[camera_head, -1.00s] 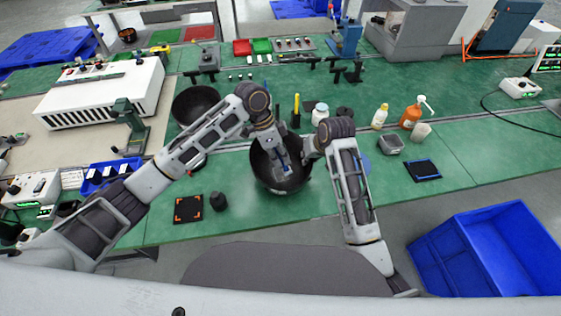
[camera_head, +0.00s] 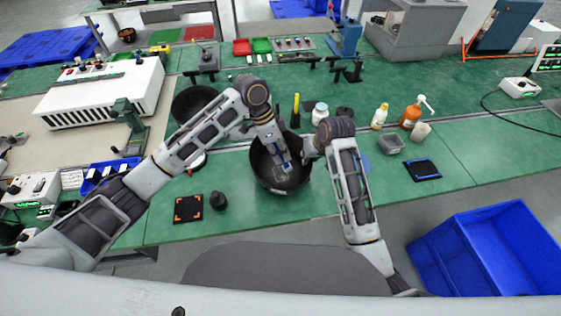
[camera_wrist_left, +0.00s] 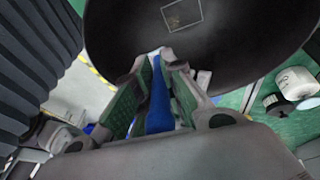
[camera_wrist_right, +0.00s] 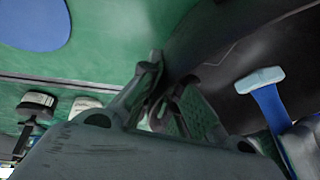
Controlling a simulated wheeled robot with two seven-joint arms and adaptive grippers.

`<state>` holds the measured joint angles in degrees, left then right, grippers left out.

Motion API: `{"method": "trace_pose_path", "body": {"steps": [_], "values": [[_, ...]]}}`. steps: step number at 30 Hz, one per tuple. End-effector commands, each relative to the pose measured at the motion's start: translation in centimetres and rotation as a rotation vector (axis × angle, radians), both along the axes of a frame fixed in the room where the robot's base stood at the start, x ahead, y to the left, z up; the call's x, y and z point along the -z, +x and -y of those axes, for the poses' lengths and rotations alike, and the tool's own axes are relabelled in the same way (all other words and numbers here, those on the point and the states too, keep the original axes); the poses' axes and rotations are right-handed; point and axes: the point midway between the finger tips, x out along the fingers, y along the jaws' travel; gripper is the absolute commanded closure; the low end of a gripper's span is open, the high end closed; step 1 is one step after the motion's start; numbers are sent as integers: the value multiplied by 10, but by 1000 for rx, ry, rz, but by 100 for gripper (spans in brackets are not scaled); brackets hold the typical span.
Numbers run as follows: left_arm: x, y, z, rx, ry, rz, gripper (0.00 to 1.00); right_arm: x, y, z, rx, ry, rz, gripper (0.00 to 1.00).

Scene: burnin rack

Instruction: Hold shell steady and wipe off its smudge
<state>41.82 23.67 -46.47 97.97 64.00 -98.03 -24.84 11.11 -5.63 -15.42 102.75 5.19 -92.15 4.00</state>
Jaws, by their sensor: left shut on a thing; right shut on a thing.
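The shell is a black bowl (camera_head: 262,175) at the front edge of the green bench. A pale square outline with a faint brownish smudge (camera_wrist_left: 182,15) shows on its inside in the left wrist view. My left gripper (camera_head: 283,152) is inside the bowl, shut on the blue handle (camera_wrist_left: 158,103) of a wiper. The wiper's pale head (camera_wrist_right: 262,80) shows against the dark bowl in the right wrist view. Whether it touches the surface I cannot tell. My right gripper (camera_wrist_right: 165,88) is shut on the bowl's rim at its right side; the grip is partly hidden.
A second black bowl (camera_head: 190,101) stands behind left. A black mat with orange corners (camera_head: 188,208) and a dark knob-like piece (camera_head: 219,201) lie left of the shell. Bottles (camera_head: 411,115), a grey container (camera_head: 390,144) and a blue-edged black pad (camera_head: 422,169) are to the right.

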Motion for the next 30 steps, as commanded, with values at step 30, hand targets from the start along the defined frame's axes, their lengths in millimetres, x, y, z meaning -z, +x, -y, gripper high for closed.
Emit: {"method": "trace_pose_path", "body": {"steps": [30], "values": [[32,-23,0,2,-1,-2,100,0,0,0,0,0,0,100]]}}
